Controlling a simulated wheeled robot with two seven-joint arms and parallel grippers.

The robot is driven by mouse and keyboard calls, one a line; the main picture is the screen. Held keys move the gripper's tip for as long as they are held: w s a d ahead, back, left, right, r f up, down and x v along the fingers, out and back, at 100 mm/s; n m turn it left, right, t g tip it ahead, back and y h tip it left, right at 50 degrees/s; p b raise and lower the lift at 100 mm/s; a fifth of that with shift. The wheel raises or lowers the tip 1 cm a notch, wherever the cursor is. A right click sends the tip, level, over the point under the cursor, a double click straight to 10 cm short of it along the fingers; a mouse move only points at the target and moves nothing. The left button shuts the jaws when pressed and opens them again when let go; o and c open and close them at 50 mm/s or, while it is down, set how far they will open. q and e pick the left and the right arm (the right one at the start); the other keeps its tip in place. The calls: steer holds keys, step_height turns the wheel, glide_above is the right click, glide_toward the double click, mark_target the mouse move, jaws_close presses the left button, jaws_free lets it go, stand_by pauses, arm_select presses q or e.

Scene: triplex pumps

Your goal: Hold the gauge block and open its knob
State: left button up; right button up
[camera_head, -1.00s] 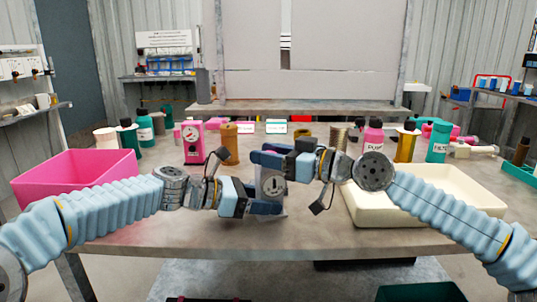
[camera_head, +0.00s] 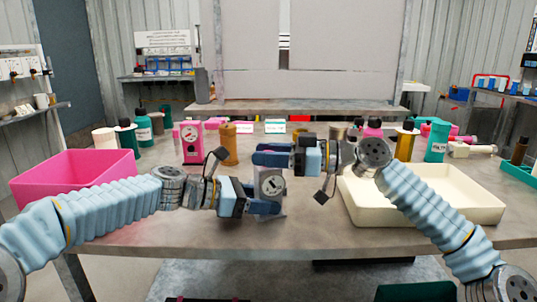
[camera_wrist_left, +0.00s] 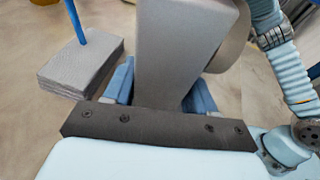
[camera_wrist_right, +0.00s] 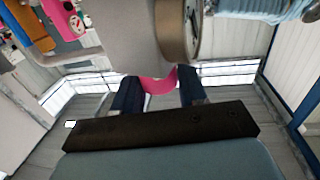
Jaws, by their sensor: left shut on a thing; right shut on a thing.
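The gauge block (camera_head: 271,185) is grey with a round dial facing the head camera, held upright above the front of the table. My left gripper (camera_head: 258,194) is shut on its lower part; in the left wrist view the grey block (camera_wrist_left: 185,45) sits between the blue fingers. My right gripper (camera_head: 272,153) is shut at the block's top. In the right wrist view a pink knob (camera_wrist_right: 158,84) is between its dark fingers, beside the grey body and dial rim (camera_wrist_right: 178,30). In the head view the fingers hide the knob.
A pink crate (camera_head: 70,180) stands at left and a cream tray (camera_head: 480,208) at right. Behind the grippers are a pink gauge unit (camera_head: 191,143), an orange cylinder (camera_head: 230,145) and several bottles. The table front between crate and tray is bare.

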steer(key=o, duration=1)
steer(key=shift+c, duration=0.2)
step_height(320, 180, up, 10)
steer(key=shift+f, duration=0.1)
